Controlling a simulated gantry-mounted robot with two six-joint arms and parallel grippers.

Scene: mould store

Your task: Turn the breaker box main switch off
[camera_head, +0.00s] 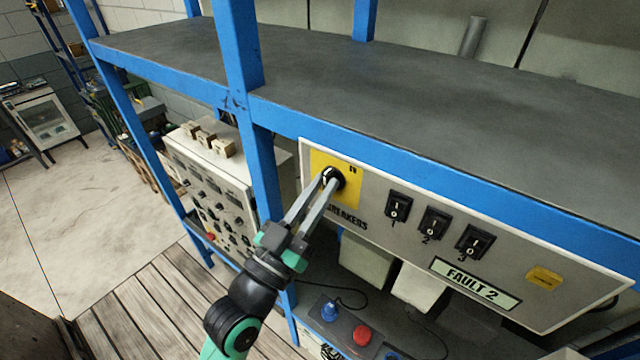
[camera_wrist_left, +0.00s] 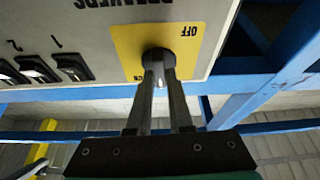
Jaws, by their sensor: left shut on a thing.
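The breaker box (camera_head: 410,262) is a pale panel mounted under the blue shelf edge, with the word BREAKERS on it. Its main switch (camera_head: 338,172) is a round black knob on a yellow plate (camera_head: 319,161). My left gripper (camera_head: 327,181) is shut on this knob, coming from below left. In the left wrist view, which shows the panel upside down, the fingers (camera_wrist_left: 162,78) close around the knob (camera_wrist_left: 157,55). OFF reads on the yellow plate at upper right there; ON is partly visible at lower left. Which label the knob points to is unclear. My right gripper is not in view.
Several black breaker switches (camera_head: 434,223) sit right of the knob, above a FAULT 2 label (camera_head: 474,283). A blue shelf post (camera_head: 262,160) stands close left of my gripper. A control cabinet (camera_head: 212,185) is beyond it.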

